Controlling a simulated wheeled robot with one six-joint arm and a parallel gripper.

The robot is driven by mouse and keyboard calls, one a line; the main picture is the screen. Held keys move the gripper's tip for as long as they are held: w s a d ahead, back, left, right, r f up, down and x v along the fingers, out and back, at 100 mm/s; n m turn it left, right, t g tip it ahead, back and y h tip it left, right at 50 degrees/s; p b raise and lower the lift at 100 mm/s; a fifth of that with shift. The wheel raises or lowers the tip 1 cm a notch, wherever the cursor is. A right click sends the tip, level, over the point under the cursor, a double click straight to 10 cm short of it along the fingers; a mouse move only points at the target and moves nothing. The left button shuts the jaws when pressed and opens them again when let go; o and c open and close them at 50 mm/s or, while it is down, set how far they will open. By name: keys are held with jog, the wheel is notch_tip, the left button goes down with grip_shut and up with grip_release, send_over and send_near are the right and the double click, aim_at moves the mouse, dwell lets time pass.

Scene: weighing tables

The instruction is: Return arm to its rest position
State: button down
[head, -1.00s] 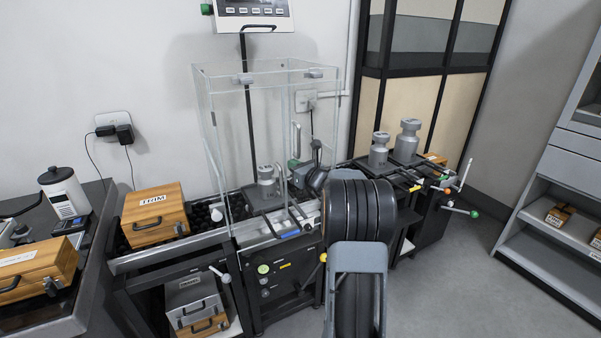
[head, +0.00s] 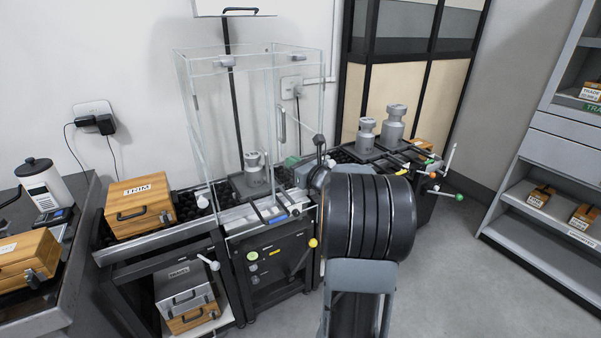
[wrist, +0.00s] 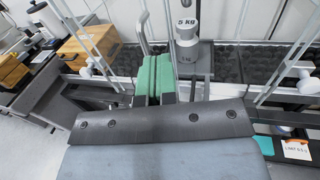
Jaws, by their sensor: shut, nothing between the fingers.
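My gripper (wrist: 156,78) shows in the wrist view with its green finger pads together and nothing between them. In the head view its green tip (head: 292,161) shows beside the glass case, and my dark arm covers much of the rest. A grey 5 KG weight (head: 254,168) stands upright on the plate inside the glass case (head: 197,125). It also shows in the wrist view (wrist: 186,30), beyond and slightly right of the fingers. The weight and the fingers are apart.
A wooden TRIM box (head: 140,207) stands left of the case. Two grey weights (head: 366,137) (head: 391,124) stand on the bench at the back right. Shelves (head: 545,205) line the right side. Grey floor (head: 455,275) is clear on the right.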

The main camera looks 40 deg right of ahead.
jog(key=s+a+f+n+g+y+p, duration=0.2)
jog(key=s+a+f+n+g, duration=0.2)
jog(key=s+a+n+g, duration=0.4)
jog(key=s+a+f+n+g+y+p, duration=0.15)
jog(key=s+a+f+n+g, duration=0.3)
jog(key=n, duration=0.55)
jog(key=s+a+r+n+g+h+p, duration=0.1)
jog(key=s+a+r+n+p, duration=0.3)
jog(key=n, duration=0.4)
jog(key=s+a+r+n+g+h+p, duration=0.1)
jog(key=s+a+r+n+h+p, duration=0.3)
jog(key=a+r+n, duration=0.3)
jog(key=shift+s+a+r+n+p, duration=0.4)
jog(key=shift+s+a+n+p, duration=0.15)
jog(key=shift+s+a+n, duration=0.4)
jog(key=c, duration=1.8)
grip_release()
